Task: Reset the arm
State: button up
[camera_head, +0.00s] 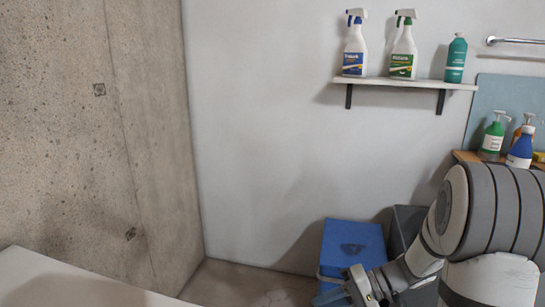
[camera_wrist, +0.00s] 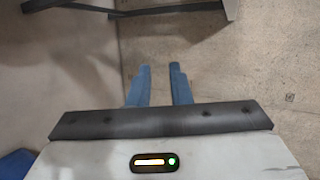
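My gripper (camera_head: 328,296) is low in the head view, in front of a blue bin (camera_head: 352,245), at the end of my arm that reaches in from the right. The wrist view shows the two blue fingers of my gripper (camera_wrist: 160,68) apart, with an empty gap between them. Nothing is held. In the head view the fingertips run close to the bottom edge and are partly cut off.
A wall shelf (camera_head: 405,83) holds two spray bottles (camera_head: 355,50) and a teal bottle (camera_head: 456,60). Green (camera_head: 493,137) and blue (camera_head: 520,150) pump bottles stand at the right. A grey bin (camera_head: 408,222) is beside the blue one. A pale surface (camera_head: 60,285) fills the lower left.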

jog(key=s+d+r+t+h+p, duration=0.1)
jog(key=s+r+h+p, duration=0.3)
jog(key=r+p, duration=0.2)
jog(key=s+d+r+t+h+p, duration=0.1)
jog(key=s+r+h+p, duration=0.3)
jog(key=r, duration=0.6)
jog(key=s+d+r+t+h+p, duration=0.1)
jog(key=s+r+h+p, duration=0.4)
jog(key=r+p, duration=0.2)
jog(key=shift+p+v, duration=0.35)
jog(key=shift+v, duration=0.65)
